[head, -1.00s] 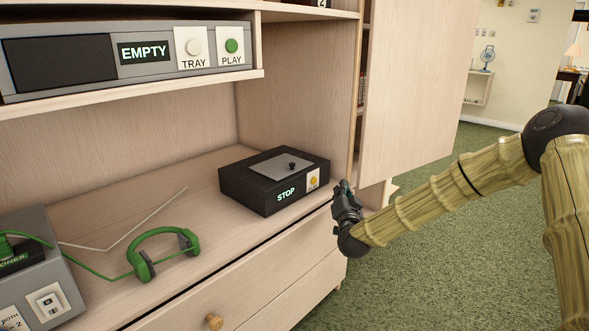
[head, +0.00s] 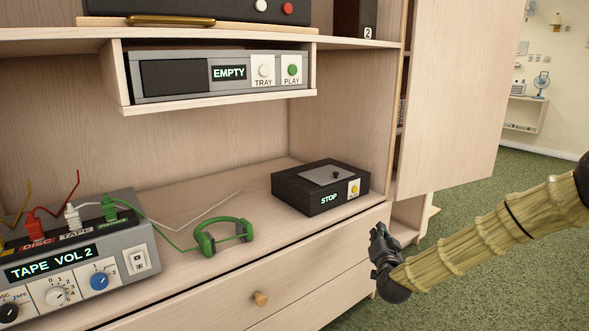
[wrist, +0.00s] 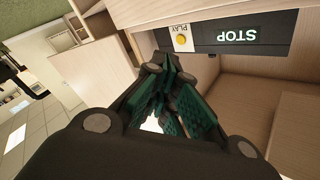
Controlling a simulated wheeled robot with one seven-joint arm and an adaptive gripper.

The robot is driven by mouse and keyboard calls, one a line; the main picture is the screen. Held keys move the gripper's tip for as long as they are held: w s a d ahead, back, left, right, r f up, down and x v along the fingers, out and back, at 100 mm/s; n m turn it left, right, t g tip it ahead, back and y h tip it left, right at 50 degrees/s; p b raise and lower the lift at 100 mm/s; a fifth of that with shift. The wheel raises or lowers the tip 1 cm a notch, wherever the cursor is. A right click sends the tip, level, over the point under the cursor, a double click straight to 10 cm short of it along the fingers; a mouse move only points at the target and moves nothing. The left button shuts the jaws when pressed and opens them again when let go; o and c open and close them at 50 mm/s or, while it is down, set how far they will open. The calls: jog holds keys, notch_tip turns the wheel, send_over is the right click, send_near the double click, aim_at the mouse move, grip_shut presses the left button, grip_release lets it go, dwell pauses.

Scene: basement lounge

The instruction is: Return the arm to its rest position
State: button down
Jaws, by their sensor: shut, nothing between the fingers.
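My gripper (head: 378,245) is at the end of my tan, ribbed arm, in front of the cabinet's right end in the head view. It is below and to the right of the black tape box (head: 320,188), which reads STOP, and apart from it. In the wrist view the gripper's dark green fingers (wrist: 172,100) are together with nothing held. The black box (wrist: 235,35) shows upside down beyond them, with its yellow PLAY button (wrist: 181,40).
The wooden cabinet's drawer front (head: 300,280) is close to my gripper. A tall cabinet door (head: 455,95) stands at the right. Green headphones (head: 222,236) and a grey TAPE VOL 2 unit (head: 80,265) are on the shelf. The green carpet (head: 500,200) at right is open floor.

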jog(key=s+a+f+n+g+y, duration=0.1)
jog(key=s+a+f+n+g, duration=0.15)
jog(key=s+f, duration=0.65)
jog(key=s+a+f+n+g+y, duration=0.1)
jog(key=s+a+f+g, duration=0.2)
jog(key=s+f, duration=0.5)
jog(key=s+a+f+n+g+y, duration=0.1)
jog(key=s+a+f+g+y, duration=0.15)
jog(key=s+f, duration=0.65)
jog(key=s+d+f+n+g+h, duration=0.1)
jog(key=s+d+f+g, duration=0.2)
jog(key=s, duration=0.8)
jog(key=s+f+n+g+h+p, duration=0.1)
jog(key=s+f+g, duration=0.4)
jog(key=s, duration=0.6)
jog(key=s+d+f+n+g+h, duration=0.15)
jog(key=s+f, duration=0.35)
jog(key=s, duration=0.7)
notch_tip(320, 180, up, 38)
jog(key=g+p, duration=0.1)
jog(key=p, duration=3.7)
jog(key=shift+m+y, duration=0.3)
jog(key=shift+m, duration=0.1)
jog(key=shift+d+r, duration=0.1)
jog(key=shift+d, duration=0.05)
